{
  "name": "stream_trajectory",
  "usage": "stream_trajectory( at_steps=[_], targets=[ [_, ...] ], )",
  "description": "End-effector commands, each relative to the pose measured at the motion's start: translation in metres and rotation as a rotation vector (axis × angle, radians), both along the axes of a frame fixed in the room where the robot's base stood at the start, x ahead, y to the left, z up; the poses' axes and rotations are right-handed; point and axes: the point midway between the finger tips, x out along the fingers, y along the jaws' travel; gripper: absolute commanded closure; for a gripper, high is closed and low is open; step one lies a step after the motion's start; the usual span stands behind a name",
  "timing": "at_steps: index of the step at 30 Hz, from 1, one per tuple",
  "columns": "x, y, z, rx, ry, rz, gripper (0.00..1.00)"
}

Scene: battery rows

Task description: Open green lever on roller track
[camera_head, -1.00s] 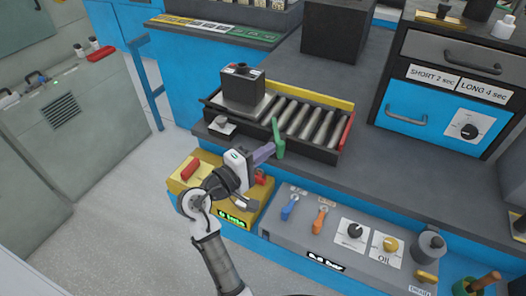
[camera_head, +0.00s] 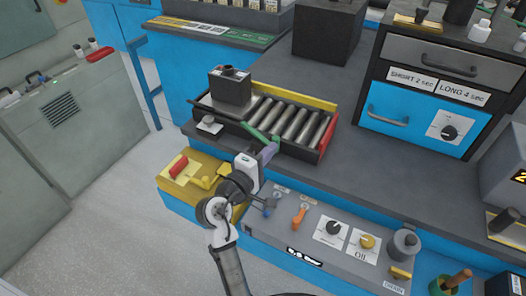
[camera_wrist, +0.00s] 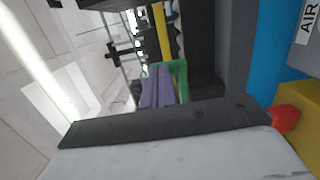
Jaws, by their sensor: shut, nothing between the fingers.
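The green lever (camera_head: 257,132) is on the front side of the roller track (camera_head: 296,122). It lies slanted, with its upper end pointing left toward the black battery (camera_head: 230,86) at the track's left end. My gripper (camera_head: 271,147) has purple fingers, shut and empty, at the lever's right lower end. In the wrist view the shut fingers (camera_wrist: 158,86) are close beside the green lever (camera_wrist: 181,78); whether they touch it I cannot tell. My wrist hides part of the panel below.
A yellow box with a red handle (camera_head: 179,167) is left of my wrist. The grey panel in front carries an orange lever (camera_head: 300,216) and knobs. A dark block (camera_head: 327,32) stands behind the track. The bench right of the track is mostly clear.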

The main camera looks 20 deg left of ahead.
Motion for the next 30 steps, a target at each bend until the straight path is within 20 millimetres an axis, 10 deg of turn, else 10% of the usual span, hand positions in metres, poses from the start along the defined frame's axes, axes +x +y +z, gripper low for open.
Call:
stream_trajectory(
  at_steps=[30],
  targets=[
    [0.0065,-0.0075,-0.0002,0.0,0.001,-0.001,1.0]
  ],
)
